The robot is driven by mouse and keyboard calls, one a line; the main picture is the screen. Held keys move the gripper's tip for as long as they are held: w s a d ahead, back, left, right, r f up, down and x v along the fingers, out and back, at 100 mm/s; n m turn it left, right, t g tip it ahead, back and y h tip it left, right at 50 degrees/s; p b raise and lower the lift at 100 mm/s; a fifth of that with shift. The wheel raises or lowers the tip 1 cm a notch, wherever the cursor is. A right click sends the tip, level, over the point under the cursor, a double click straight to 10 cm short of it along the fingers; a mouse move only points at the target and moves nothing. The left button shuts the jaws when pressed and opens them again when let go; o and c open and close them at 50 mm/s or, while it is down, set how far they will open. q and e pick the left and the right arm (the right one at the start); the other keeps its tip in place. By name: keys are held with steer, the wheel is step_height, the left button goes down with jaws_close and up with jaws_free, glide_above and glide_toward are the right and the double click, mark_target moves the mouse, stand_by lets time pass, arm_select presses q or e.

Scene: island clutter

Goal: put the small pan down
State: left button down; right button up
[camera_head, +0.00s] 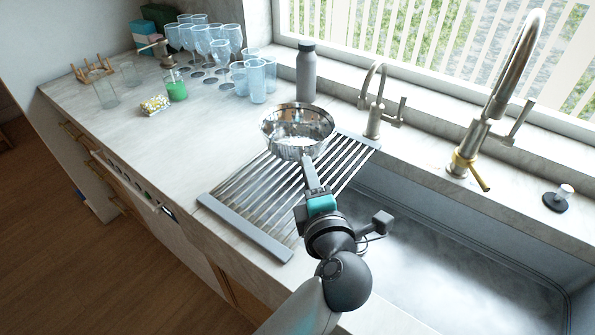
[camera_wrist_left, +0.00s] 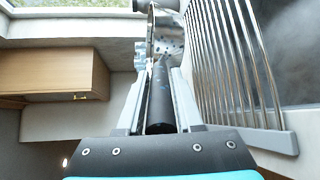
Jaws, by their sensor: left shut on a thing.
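The small pan (camera_head: 298,131) is a shiny metal pan with a dark handle. In the left wrist view the dark handle (camera_wrist_left: 160,105) lies between the two fingers (camera_wrist_left: 160,110), and part of the pan's metal body (camera_wrist_left: 166,38) shows beyond. I cannot tell whether the pan's base touches the rack or hangs just above it. My right gripper is not in view.
The sink (camera_head: 450,265) lies right of the rack. A grey bottle (camera_head: 306,75) and a small faucet (camera_head: 375,105) stand behind the pan. Several glasses (camera_head: 205,45), a green soap bottle (camera_head: 176,90) and a sponge (camera_head: 155,104) stand left.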

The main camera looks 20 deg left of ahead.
arm_select(q)
steer(key=shift+w+r, duration=0.2)
steer(key=shift+w, duration=0.25)
steer(key=shift+r+p, duration=0.1)
steer(key=shift+p, duration=0.3)
steer(key=shift+f+b, duration=2.4)
steer(key=shift+f, duration=1.55)
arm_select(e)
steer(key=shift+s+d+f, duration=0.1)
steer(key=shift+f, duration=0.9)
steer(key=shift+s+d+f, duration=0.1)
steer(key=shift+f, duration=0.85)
arm_select(q)
steer(key=shift+p, duration=0.95)
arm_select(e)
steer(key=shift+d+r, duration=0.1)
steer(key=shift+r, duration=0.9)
arm_select(q)
steer(key=shift+f+b, duration=0.45)
steer(key=shift+f, duration=0.4)
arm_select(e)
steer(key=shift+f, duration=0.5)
